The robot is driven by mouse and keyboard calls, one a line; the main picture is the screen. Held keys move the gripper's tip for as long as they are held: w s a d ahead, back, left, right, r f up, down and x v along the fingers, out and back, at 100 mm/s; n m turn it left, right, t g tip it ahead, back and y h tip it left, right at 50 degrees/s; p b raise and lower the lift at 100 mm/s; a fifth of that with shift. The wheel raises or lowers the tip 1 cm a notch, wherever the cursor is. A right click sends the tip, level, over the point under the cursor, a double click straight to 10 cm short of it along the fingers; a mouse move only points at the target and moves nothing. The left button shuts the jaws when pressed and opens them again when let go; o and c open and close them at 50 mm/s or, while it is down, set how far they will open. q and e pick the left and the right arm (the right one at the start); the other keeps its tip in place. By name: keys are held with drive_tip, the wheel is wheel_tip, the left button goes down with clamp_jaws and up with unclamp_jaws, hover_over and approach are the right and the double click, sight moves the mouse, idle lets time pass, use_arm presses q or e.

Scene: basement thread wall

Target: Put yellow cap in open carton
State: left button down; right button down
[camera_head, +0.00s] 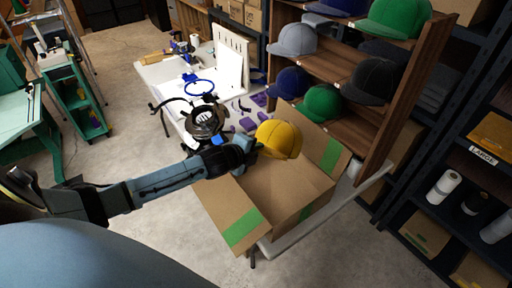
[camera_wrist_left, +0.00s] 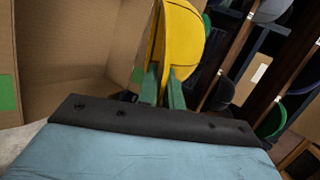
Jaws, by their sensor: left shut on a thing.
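The yellow cap (camera_head: 279,139) is held up over the far left part of the open carton (camera_head: 286,189) in the head view. My left gripper (camera_head: 255,148) is shut on the cap's edge. In the left wrist view the cap (camera_wrist_left: 178,42) stands between the green fingers of my left gripper (camera_wrist_left: 163,85), with the carton's brown wall (camera_wrist_left: 75,45) to its left. The carton's flaps are spread open and carry green tape; its inside floor looks empty where it shows. My right gripper is not in view.
A wooden shelf (camera_head: 375,150) with several caps stands behind the carton. A white table (camera_head: 160,75) with an embroidery machine (camera_head: 205,122) is at the back left. A dark rack (camera_head: 465,160) with thread cones is on the right. Bare floor lies at front left.

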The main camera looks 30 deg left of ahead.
use_arm(q)
drive_tip(key=w+f+m+h+b, duration=0.2)
drive_tip(key=w+f+b, duration=0.1)
drive_tip(key=f+b, duration=1.2)
drive_tip(key=shift+w+a+g+h, duration=0.3)
drive_tip(key=shift+a, duration=0.15)
drive_tip(key=c, duration=1.5)
unclamp_jaws()
drive_tip(key=shift+p+v, duration=1.05)
drive_tip(key=shift+v, duration=5.65)
